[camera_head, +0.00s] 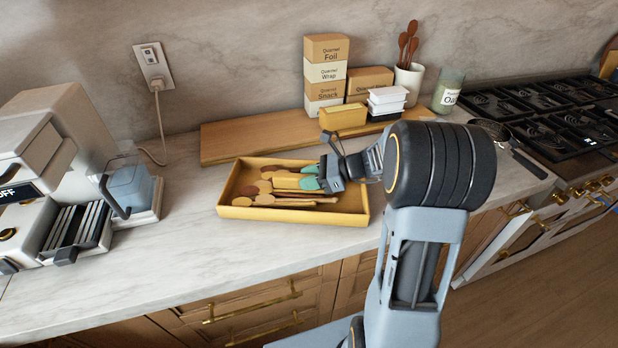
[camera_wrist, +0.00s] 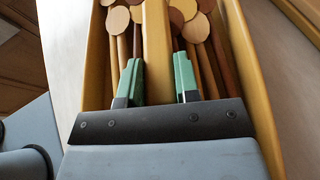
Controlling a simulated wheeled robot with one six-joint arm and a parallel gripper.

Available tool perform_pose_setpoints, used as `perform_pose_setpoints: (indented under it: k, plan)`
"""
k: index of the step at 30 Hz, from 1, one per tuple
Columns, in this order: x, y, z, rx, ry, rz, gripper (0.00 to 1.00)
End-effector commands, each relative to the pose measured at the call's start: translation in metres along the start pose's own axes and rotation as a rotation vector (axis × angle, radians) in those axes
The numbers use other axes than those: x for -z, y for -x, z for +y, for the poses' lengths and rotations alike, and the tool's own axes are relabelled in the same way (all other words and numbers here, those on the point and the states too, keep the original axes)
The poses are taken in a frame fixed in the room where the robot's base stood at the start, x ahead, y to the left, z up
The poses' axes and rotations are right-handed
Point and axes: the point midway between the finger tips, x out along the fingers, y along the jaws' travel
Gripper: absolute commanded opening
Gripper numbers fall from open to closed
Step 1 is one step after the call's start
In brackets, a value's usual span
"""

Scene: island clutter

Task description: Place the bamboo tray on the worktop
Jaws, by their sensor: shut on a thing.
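The bamboo tray (camera_head: 290,215), a yellow-brown box with low walls and a central divider (camera_head: 286,182), is over the pale marble worktop (camera_head: 150,275) near its front edge. I cannot tell whether a small gap lies under it. Several wooden spoons (camera_head: 265,200) lie in it on both sides of the divider. My gripper (camera_head: 308,177) reaches in from the right. In the wrist view, the green fingertips of my gripper (camera_wrist: 158,80) are shut on the tray's divider (camera_wrist: 157,45), one on each side. My wrist hides part of the tray's right end.
A wooden board (camera_head: 225,145) lies behind the tray, with stacked boxes (camera_head: 325,72) and white containers on it. A coffee machine (camera_head: 60,150) stands at left. A pan (camera_head: 490,128) and the stove (camera_head: 545,110) are at right. Worktop left of the tray is clear.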

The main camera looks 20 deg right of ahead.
Motion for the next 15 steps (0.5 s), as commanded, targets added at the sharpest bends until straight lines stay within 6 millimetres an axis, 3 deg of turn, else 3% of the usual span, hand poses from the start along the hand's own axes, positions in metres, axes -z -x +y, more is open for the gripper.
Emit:
perform_pose_setpoints:
  k: [7,8,15]
  plan:
    - [0.0006,-0.0004,-0.0002,0.000,0.001,-0.002,0.00]
    - [0.0012,-0.0005,0.0001,0.000,0.000,0.000,0.33]
    - [0.0010,-0.0004,0.0001,-0.001,0.000,0.000,0.55]
